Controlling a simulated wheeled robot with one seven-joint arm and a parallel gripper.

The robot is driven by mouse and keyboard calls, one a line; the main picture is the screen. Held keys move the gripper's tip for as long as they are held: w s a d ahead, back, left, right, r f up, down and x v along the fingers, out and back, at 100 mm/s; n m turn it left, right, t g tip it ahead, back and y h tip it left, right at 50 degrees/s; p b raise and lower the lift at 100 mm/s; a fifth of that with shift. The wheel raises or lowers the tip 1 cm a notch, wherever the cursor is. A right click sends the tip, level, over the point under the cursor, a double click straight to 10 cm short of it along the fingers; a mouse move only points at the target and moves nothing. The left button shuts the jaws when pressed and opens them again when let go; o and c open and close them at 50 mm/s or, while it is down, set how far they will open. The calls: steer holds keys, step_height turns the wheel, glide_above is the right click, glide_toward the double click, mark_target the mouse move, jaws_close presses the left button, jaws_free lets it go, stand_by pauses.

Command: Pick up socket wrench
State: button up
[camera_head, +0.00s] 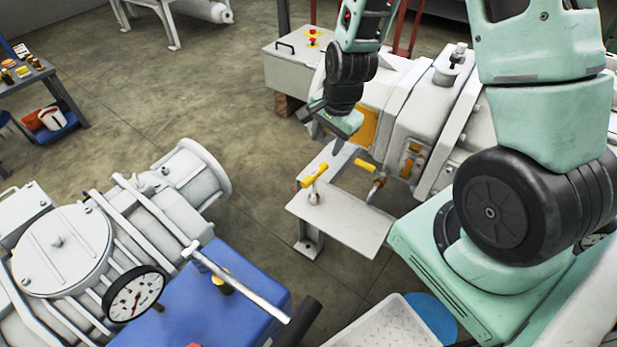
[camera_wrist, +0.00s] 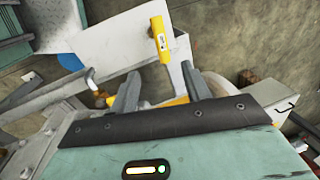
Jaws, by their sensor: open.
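The socket wrench (camera_head: 314,176), with a yellow handle and a metal shaft, stands on a light grey metal plate (camera_head: 350,222). In the wrist view the yellow handle (camera_wrist: 158,38) shows beyond the fingertips, roughly in line with the gap between them. My gripper (camera_head: 338,147) is open and empty, above and a little to the right of the wrench in the head view. In the wrist view both fingers (camera_wrist: 160,80) are spread apart and do not touch the wrench.
A valve with a yellow handle (camera_head: 366,165) is close to the right of the wrench, beside the white machine (camera_head: 425,105). A grey pump with a gauge (camera_head: 133,297) and a blue base (camera_head: 200,303) are at left. A white tray (camera_head: 385,325) is in front. Floor is open behind.

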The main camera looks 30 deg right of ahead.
mark_target(315, 173)
steer(key=w+f, duration=0.1)
steer(key=f, duration=0.4)
steer(key=w+f+b, duration=0.1)
steer(key=f, duration=0.4)
steer(key=w+a+f+b, duration=0.1)
steer(key=f, duration=0.4)
steer(key=shift+f, duration=0.1)
jaws_close()
